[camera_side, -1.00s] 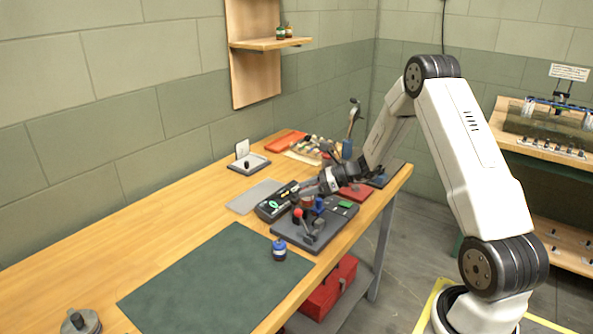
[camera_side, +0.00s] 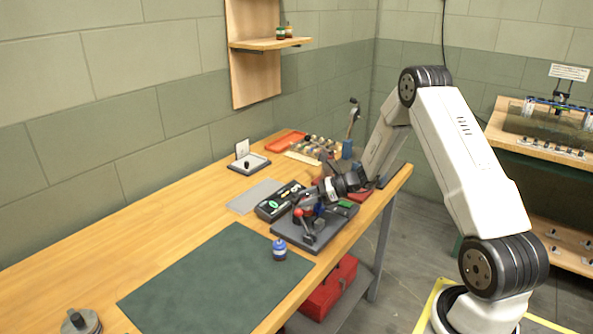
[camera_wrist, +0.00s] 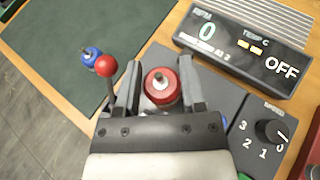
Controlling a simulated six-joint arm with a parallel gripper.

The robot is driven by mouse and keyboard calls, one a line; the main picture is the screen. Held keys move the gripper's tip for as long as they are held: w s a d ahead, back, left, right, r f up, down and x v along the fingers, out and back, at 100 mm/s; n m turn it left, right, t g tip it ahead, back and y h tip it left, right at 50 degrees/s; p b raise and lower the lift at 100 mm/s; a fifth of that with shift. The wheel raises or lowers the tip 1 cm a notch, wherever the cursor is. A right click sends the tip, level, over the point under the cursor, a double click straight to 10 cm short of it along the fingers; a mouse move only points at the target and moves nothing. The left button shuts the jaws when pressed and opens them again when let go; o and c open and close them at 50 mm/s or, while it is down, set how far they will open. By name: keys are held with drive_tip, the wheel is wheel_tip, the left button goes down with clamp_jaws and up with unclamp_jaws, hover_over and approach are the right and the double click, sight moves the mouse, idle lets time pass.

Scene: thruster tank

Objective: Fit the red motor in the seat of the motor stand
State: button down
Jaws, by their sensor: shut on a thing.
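My gripper (camera_wrist: 159,84) is shut on the red motor (camera_wrist: 161,88), which shows from above between the two fingers in the wrist view. In the side view my gripper (camera_side: 307,203) is low over the dark grey base plate (camera_side: 300,238) of the test rig. The motor stand's seat is hidden under the motor and gripper, so I cannot tell whether the motor is seated. A lever with a red ball (camera_wrist: 106,66) stands just left of the fingers in the wrist view.
A blue motor (camera_side: 279,250) stands on the edge of the green mat (camera_side: 215,285). A readout box (camera_wrist: 243,47) showing 0 and OFF lies close to the gripper. A rotary knob (camera_wrist: 270,132) is on the plate. The mat is otherwise clear.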

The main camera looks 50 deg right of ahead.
sight(308, 207)
drive_tip(key=shift+f, duration=1.65)
drive_tip(key=shift+c, duration=0.5)
unclamp_jaws()
drive_tip(key=shift+f, duration=0.1)
drive_tip(key=shift+v, duration=3.95)
drive_tip(key=shift+w, duration=0.1)
